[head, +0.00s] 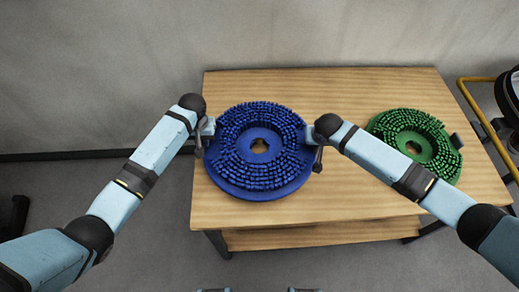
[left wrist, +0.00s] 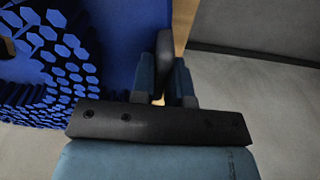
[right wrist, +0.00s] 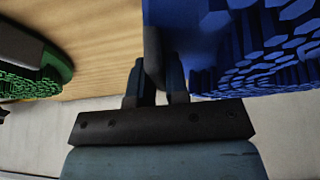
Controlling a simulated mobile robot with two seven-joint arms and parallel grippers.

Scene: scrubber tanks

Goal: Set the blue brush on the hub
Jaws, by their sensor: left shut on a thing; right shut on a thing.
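The blue brush (head: 262,183) is a round disc with bristle tufts facing up and a hole in its middle. It is over the left part of the wooden table, tilted slightly toward me; I cannot tell whether it touches the tabletop. My left gripper (head: 209,132) is shut on its left edge, and the blue rim also shows in the left wrist view (left wrist: 128,45). My right gripper (head: 307,135) is shut on its right edge, by the blue rim in the right wrist view (right wrist: 185,35). I see no clear hub; a machine part stands at the far right.
The wooden table (head: 350,90) has a lower shelf. A green brush (head: 415,140) lies on its right side, with a dark block at its edge. A yellow tube frame (head: 475,108) and a dark round part (head: 510,95) stand right of the table.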

